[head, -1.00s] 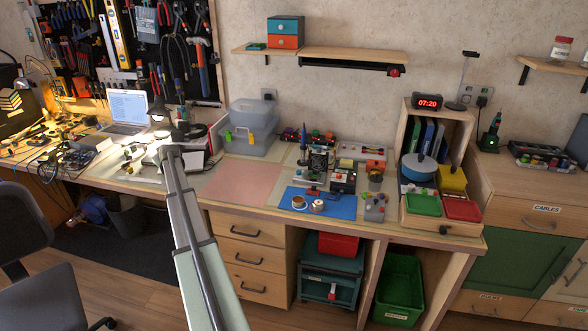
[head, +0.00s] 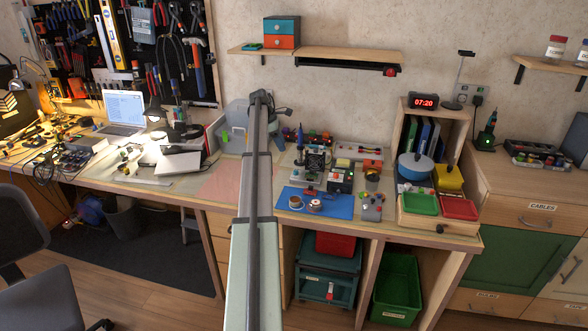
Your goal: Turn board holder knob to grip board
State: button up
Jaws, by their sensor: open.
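My gripper (head: 281,110) is a small dark shape at the far end of my raised arm, above the back of the bench. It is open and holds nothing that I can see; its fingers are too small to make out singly. A blue mat (head: 340,208) lies on the bench to the right of my arm. A small dark and red device (head: 310,190) stands at the mat's back edge and may be the board holder. Its knob is too small to tell apart. My gripper is apart from it, up and to the left.
A cup (head: 296,202) and a round white item (head: 315,206) sit on the blue mat. Small instruments crowd behind it. A wooden organiser (head: 437,226) with red and green trays stands at right. A shelf (head: 350,58) hangs above. The pink mat (head: 217,183) looks clear where visible.

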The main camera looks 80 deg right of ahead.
aim_at(296, 171)
jog(key=x, duration=1.3)
jog(key=shift+s+f, duration=0.25)
jog(key=shift+s, duration=0.1)
grip_shut()
